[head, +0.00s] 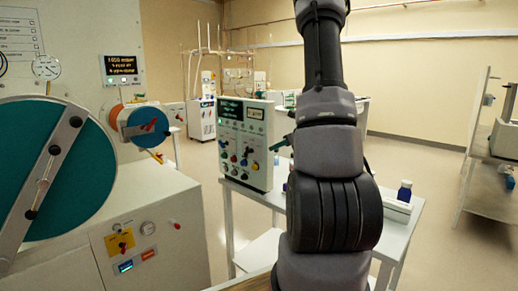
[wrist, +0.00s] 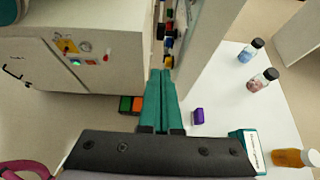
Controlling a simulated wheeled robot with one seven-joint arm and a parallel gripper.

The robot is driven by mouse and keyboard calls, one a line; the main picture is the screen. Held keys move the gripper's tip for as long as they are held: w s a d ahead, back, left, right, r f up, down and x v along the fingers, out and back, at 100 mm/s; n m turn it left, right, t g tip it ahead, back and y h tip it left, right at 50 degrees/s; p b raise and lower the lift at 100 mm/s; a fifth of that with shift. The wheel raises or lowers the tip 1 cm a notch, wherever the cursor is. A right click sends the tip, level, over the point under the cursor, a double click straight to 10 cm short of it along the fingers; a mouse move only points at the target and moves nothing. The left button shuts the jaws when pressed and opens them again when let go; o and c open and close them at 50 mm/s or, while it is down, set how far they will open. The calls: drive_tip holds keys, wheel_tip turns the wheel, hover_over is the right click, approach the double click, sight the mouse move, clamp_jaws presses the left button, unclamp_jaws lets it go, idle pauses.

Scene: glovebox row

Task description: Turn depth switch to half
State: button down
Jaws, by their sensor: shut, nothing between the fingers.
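A white control box (head: 246,145) stands on a table in the head view, with two dark displays and several coloured knobs on its front. The labels are too small to read, so I cannot tell which knob is the depth switch. My gripper (head: 274,148) has green fingers and is beside the right edge of the box. In the wrist view my gripper (wrist: 160,73) is shut and empty, its tips pointing toward the knobs (wrist: 169,35) on the box's face, seen nearly edge-on. I cannot see contact with any knob.
The white table (wrist: 230,95) holds small bottles (wrist: 264,80), a purple block (wrist: 198,116) and an amber bottle (wrist: 290,157). A large cabinet (head: 150,225) with a teal disc (head: 85,165) stands at left. Floor is open behind the table.

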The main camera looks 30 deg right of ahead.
approach(248, 153)
drive_tip(key=f, duration=0.2)
drive_tip(key=w+a+f, duration=0.1)
drive_tip(key=f, duration=0.1)
drive_tip(key=shift+w+a+r, duration=0.2)
drive_tip(key=shift+w, duration=0.35)
drive_tip(key=shift+w+a+r, duration=0.15)
drive_tip(key=shift+w+r, duration=0.1)
drive_tip(key=shift+w, duration=0.3)
drive_tip(key=shift+w+a+r, duration=0.15)
drive_tip(key=shift+w+a, duration=0.05)
drive_tip(key=shift+w, duration=0.4)
